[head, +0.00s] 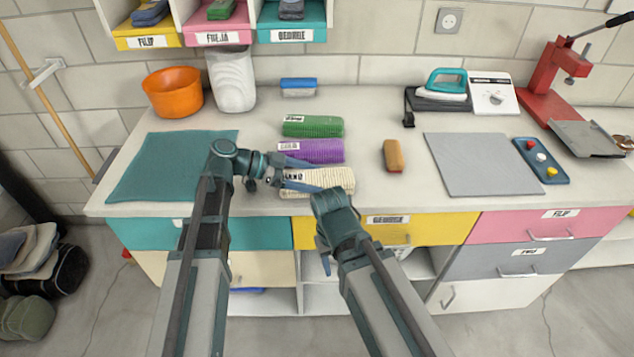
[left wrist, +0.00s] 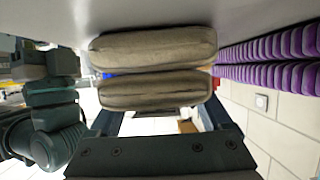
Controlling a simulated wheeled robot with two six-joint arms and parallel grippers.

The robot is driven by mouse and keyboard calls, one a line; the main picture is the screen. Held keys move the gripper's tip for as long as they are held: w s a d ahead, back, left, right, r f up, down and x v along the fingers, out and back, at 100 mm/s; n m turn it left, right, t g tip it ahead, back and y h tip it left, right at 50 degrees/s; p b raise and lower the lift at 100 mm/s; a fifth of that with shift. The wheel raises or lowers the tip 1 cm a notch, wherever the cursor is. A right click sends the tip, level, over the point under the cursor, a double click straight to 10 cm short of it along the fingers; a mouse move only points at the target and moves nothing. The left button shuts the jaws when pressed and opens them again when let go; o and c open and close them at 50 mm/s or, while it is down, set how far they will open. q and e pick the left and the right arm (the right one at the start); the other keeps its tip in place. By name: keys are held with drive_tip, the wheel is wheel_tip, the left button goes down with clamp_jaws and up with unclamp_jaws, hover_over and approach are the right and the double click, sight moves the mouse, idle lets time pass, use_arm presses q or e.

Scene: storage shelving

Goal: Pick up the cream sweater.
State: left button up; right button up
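The cream sweater (head: 335,178) lies folded at the front of the worktop, with a label at its left end. It also shows in the left wrist view (left wrist: 153,48) as two thick, shaded folds. My left gripper (head: 312,176) is at the sweater's left end, its fingers spread wide around the label. In the left wrist view, the fingers (left wrist: 160,118) stand apart near the sweater's two sides; firm contact is not clear. My right gripper (head: 325,260) hangs in front of the counter edge, pointing down; its finger gap is hidden.
A purple folded sweater (head: 312,151) lies close behind the cream one, with a green one (head: 312,126) beyond. A teal mat (head: 165,165) is to the left. A brush (head: 393,156) and a grey mat (head: 480,165) are to the right, with bare worktop between.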

sight(311, 176)
use_arm(q)
drive_tip(key=c, duration=0.8)
drive_tip(key=shift+o, duration=0.2)
drive_tip(key=shift+r, duration=0.1)
wheel_tip(311, 176, up, 10)
drive_tip(key=p, duration=1)
